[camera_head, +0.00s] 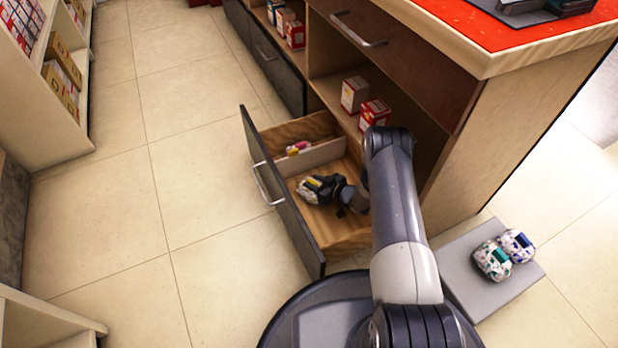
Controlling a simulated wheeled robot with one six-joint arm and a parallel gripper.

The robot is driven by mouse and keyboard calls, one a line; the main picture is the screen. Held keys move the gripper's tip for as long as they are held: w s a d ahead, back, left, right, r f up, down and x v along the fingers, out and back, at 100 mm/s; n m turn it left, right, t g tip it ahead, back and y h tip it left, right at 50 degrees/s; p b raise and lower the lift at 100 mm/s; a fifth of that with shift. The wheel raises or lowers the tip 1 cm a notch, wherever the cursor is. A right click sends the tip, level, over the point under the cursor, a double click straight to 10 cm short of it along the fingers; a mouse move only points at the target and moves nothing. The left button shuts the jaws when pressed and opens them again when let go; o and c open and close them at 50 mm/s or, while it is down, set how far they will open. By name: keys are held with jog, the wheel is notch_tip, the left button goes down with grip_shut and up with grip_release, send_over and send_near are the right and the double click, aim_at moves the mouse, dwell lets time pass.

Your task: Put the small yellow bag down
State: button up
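A small bag (308,187), white with yellow and dark patches, is in the open drawer (338,240) of the counter. I also cannot tell whether the bag rests on the drawer floor.
A pink and yellow item (298,148) lies in the drawer's back compartment. Red and white boxes (374,114) stand on the counter shelf. Two similar bags, green (493,261) and blue (516,245), sit on a grey platform (470,285) at right. Floor on the left is clear.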

jog(key=p+v, duration=0.1)
jog(key=v, duration=0.3)
